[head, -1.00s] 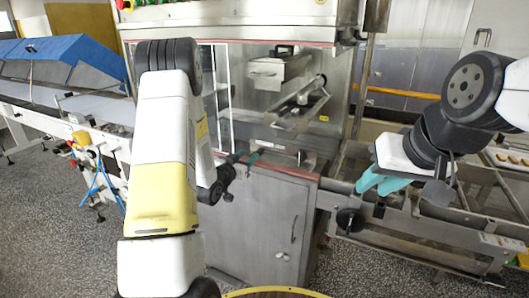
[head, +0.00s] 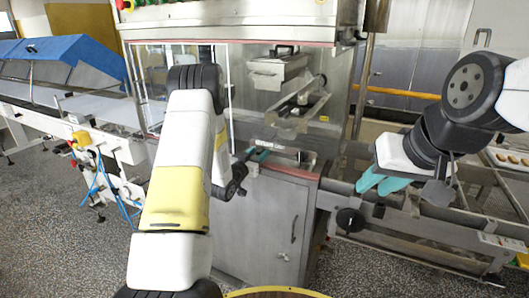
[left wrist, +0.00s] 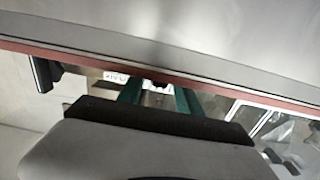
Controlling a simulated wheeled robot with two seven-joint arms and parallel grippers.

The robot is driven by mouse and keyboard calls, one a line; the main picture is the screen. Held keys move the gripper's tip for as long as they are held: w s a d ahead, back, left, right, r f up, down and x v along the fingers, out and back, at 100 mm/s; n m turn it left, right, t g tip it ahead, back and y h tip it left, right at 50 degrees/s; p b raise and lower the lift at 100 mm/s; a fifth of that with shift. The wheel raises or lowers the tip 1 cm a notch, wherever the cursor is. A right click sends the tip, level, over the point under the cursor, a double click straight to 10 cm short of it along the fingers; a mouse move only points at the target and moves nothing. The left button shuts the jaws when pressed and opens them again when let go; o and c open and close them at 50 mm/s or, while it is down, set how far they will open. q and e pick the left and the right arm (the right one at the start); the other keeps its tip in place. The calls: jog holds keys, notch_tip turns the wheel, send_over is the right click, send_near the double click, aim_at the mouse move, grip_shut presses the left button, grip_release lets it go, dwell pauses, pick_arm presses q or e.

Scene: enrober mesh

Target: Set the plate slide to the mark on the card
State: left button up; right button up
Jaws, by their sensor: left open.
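My left gripper (head: 258,154) is at the front ledge of the steel machine, below its window opening. In the left wrist view its two green fingers (left wrist: 157,92) are apart, with a small dark knob-like part (left wrist: 160,84) showing between them; I cannot tell whether they touch it. A small white card with red print (left wrist: 116,77) shows just left of the fingers. The plate slide and the mark cannot be made out clearly. My right gripper (head: 382,184) hangs away at the right, its teal fingers apart and empty.
The steel machine (head: 270,220) has a cabinet below and a glazed chamber above. A red-edged hood lip (left wrist: 75,59) crosses close above the left fingers. A conveyor frame (head: 430,235) with a black handwheel (head: 350,220) runs right. A blue-covered conveyor (head: 60,55) stands left.

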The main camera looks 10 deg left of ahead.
pick_arm(q)
grip_shut()
dwell(1.4)
